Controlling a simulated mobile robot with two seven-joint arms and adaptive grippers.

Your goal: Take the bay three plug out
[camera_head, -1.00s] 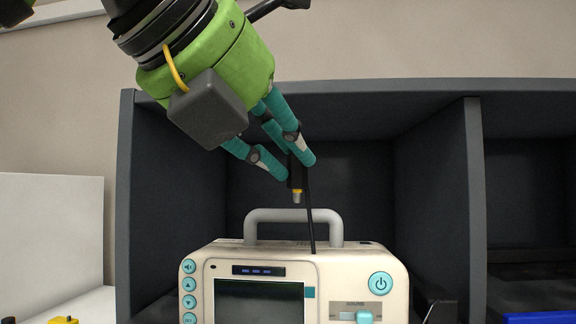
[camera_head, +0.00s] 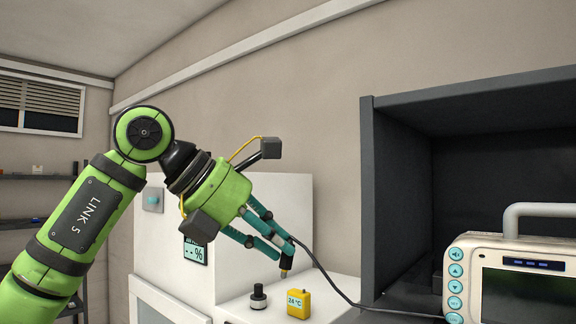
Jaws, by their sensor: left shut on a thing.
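My left gripper (camera_head: 284,250) reaches in from the left and is shut on a black plug (camera_head: 287,262) with an orange-yellow ring and a metal tip pointing down. The plug hangs in the air in front of a white cabinet, left of the bay. Its dark cable (camera_head: 335,288) runs down and right toward the cream monitor (camera_head: 507,246), which stands in the dark grey bay (camera_head: 378,200) at the right. The monitor is cut off by the frame's right edge. No bay number shows. My right gripper is not in view.
Below the plug, a yellow block (camera_head: 299,303) reading 24 °C and a black knob-like piece (camera_head: 259,297) sit on a white surface (camera_head: 330,294). A white cabinet (camera_head: 290,200) with a percent display (camera_head: 195,251) stands behind. Dark shelves (camera_head: 30,176) are at far left.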

